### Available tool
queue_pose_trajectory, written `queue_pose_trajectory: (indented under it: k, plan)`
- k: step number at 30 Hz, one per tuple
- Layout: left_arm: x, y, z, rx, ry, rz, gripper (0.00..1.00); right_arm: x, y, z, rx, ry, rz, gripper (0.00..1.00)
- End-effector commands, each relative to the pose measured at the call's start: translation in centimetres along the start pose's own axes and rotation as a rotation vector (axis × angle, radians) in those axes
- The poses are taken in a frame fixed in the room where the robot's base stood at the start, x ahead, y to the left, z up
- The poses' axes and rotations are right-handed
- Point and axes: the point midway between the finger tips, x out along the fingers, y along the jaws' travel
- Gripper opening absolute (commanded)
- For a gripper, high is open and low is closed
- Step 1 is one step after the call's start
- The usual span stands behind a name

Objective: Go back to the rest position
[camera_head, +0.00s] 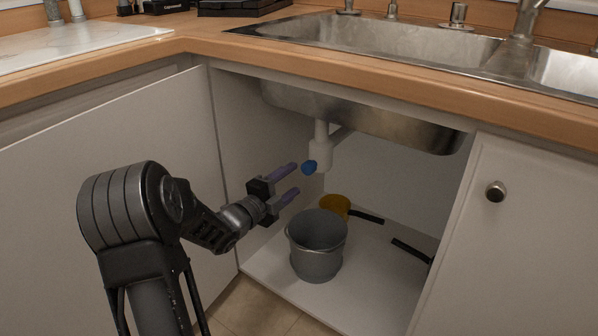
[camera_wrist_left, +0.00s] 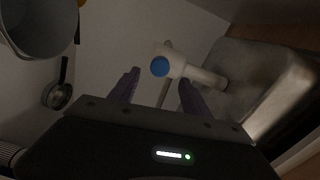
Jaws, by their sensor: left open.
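My left gripper (camera_head: 289,182) reaches into the open cabinet under the sink. Its two purple fingers are apart with nothing between them; they also show in the left wrist view (camera_wrist_left: 158,88). Just ahead of the fingertips is a blue round knob (camera_head: 309,168) on the white drain pipe (camera_head: 321,148). The knob (camera_wrist_left: 160,67) shows beyond the fingers in the left wrist view, apart from them as far as I can tell. My right gripper is in neither view.
A grey bucket (camera_head: 317,246) stands on the cabinet floor below my gripper. Behind it is a yellow pot (camera_head: 335,205) with a black handle. The steel sink (camera_head: 400,122) hangs overhead. The cabinet door (camera_head: 505,230) is at right. The counter edge (camera_head: 350,75) runs above.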

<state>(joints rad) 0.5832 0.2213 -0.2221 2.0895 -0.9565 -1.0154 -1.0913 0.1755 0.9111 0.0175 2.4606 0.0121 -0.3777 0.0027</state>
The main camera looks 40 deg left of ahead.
Motion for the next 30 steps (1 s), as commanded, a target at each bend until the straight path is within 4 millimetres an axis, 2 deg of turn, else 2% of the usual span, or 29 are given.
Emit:
queue_pose_trajectory:
  k: [5, 23, 27, 29, 30]
  plan:
    - [-1.3, 0.0, 0.0, 0.001, 0.001, 0.0, 0.56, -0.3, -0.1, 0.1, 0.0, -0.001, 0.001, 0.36]
    - [-1.3, 0.1, 0.0, -0.014, 0.001, 0.001, 0.56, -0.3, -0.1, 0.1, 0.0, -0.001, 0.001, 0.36]
    - [-1.3, 0.8, 0.8, -0.14, -0.038, 0.026, 0.56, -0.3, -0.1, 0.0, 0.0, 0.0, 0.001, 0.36]
    - [-1.6, 1.8, 1.9, -0.273, -0.1, 0.048, 0.56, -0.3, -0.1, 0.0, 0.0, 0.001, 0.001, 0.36]
    - [-1.8, 3.3, 2.6, -0.397, -0.156, 0.069, 0.56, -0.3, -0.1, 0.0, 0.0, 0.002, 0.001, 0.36]
